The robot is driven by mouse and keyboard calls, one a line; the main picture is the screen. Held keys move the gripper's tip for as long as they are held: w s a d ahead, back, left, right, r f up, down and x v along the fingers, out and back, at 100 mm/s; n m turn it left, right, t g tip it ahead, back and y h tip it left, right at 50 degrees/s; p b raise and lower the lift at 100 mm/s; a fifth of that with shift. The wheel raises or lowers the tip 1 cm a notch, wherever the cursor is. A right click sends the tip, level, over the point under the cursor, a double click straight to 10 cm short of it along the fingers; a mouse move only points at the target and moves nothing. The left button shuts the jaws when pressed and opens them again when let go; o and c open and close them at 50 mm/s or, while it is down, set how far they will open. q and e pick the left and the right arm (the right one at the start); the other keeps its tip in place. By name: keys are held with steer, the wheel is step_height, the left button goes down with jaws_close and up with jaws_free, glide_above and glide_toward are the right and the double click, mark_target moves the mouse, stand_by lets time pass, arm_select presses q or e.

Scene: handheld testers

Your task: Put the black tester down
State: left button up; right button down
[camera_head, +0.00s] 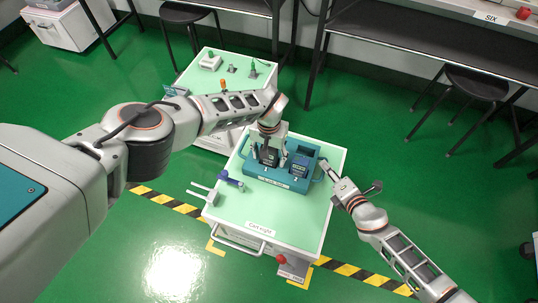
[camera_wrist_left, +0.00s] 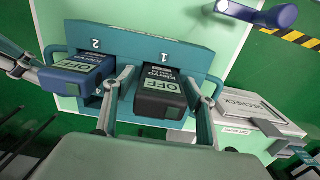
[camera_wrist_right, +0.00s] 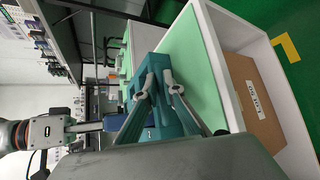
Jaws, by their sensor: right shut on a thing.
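The black tester (camera_head: 268,156) stands in the compartment marked 1 of a teal holder (camera_head: 262,178) on the cart. In the left wrist view the black tester (camera_wrist_left: 160,95) shows its OFF label. My left gripper (camera_wrist_left: 168,82) is open, with one finger on each side of the black tester and gaps visible. The blue tester (camera_head: 299,166) is in compartment 2 beside it; it also shows in the left wrist view (camera_wrist_left: 75,75). My right gripper (camera_head: 332,176) is shut on the handle at the holder's right end. The tester's lower part is hidden inside the holder.
The cart top (camera_head: 292,215) is clear in front of the holder. A second cart (camera_head: 242,80) with small items stands behind. Stools and benches line the back.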

arm_select(q)
steer(key=shift+r, duration=0.15)
step_height(320, 180, up, 12)
steer(key=shift+f, duration=0.15)
stand_by(0.6)
arm_select(e)
steer(key=c, duration=2.1)
jaws_free()
